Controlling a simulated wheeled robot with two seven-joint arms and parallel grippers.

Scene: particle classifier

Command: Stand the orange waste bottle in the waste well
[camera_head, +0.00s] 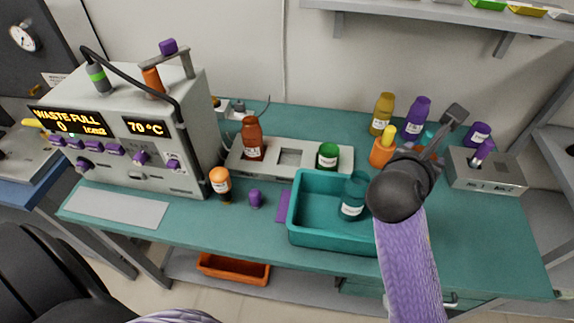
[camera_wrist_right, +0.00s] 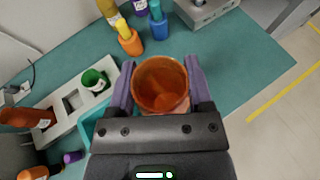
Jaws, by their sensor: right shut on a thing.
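My right gripper (camera_wrist_right: 160,82) is shut on an open-topped, see-through orange bottle (camera_wrist_right: 160,85), seen from above in the right wrist view. I cannot read which well is the waste well. My left gripper is out of view.
A teal bin (camera_head: 305,237) with a teal bottle (camera_head: 353,197) stands in front of the rack. An orange-capped jar (camera_head: 220,182) and a purple cap (camera_head: 255,198) stand left of it. The machine (camera_head: 150,170) at left reads "WASTE FULL". An orange cup (camera_head: 381,153) stands behind my wrist.

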